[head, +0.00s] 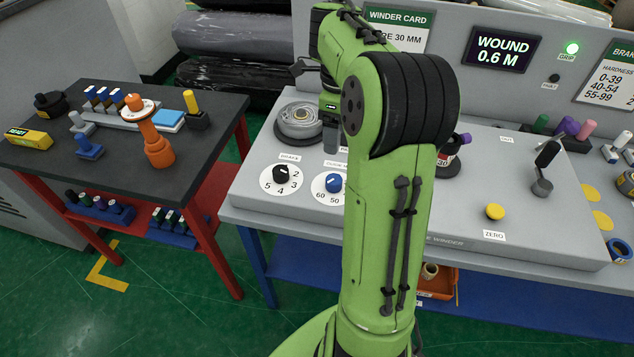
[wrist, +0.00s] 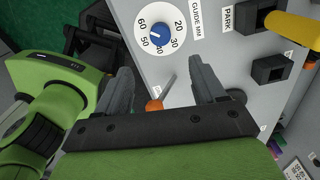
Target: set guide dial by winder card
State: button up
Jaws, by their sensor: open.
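The guide dial is a blue knob (head: 333,183) on a white numbered plate on the winder's sloping panel. In the wrist view the blue knob (wrist: 160,30) lies beyond the fingertips, with numbers from 20 to 60 around it. I cannot tell its exact setting. The winder card (head: 400,38) stands behind the panel; my arm covers part of it, and "RE 30 MM" shows. My gripper (wrist: 164,82) is open, its fingers apart and not touching the knob. In the head view my arm hides most of the gripper.
A black-knobbed dial (head: 281,174) sits left of the guide dial. A yellow button (head: 495,211) and a black-handled lever (head: 545,165) stand at right. The wrist view shows a yellow handle (wrist: 292,27) near the PARK label.

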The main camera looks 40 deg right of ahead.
aim_at(334, 178)
notch_tip(334, 178, down, 14)
jog(key=b, duration=0.4)
jog(key=shift+f, duration=0.1)
jog(key=c, duration=1.1)
jog(key=shift+o, duration=0.2)
